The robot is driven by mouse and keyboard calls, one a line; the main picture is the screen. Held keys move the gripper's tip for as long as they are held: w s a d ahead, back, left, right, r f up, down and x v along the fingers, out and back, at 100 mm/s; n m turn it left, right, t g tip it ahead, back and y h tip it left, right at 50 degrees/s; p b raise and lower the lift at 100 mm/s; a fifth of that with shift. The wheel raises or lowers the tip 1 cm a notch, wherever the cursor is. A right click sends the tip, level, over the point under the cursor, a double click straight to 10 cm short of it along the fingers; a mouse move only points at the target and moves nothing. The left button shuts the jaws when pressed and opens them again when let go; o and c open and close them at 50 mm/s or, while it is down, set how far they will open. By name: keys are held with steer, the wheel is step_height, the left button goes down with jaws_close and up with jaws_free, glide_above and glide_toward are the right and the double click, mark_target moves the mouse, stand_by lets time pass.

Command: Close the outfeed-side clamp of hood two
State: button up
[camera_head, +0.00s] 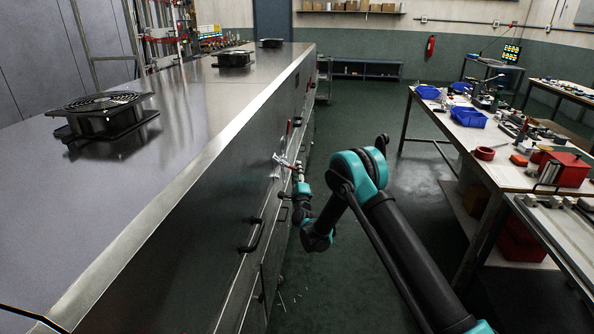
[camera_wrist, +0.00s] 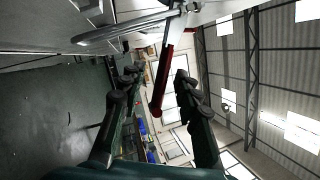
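A silver clamp with a red handle (camera_head: 284,161) sits on the side of the long metal dryer housing (camera_head: 190,190). My gripper (camera_head: 297,172) is close to it, at the end of my teal and black arm. In the wrist view the red handle (camera_wrist: 162,80) lies between the two dark fingers of my gripper (camera_wrist: 158,76), with gaps on both sides. The fingers are apart. The metal part of the clamp (camera_wrist: 170,20) runs up to the top edge of the view. Which hood this clamp belongs to cannot be told.
Black pull handles (camera_head: 251,235) stick out from the housing's side nearer to me. Another red handle (camera_head: 290,127) shows farther along. Fans (camera_head: 100,112) stand on top. A workbench (camera_head: 475,140) with blue bins is at right; green floor (camera_head: 420,190) lies between.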

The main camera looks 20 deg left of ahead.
jaws_close()
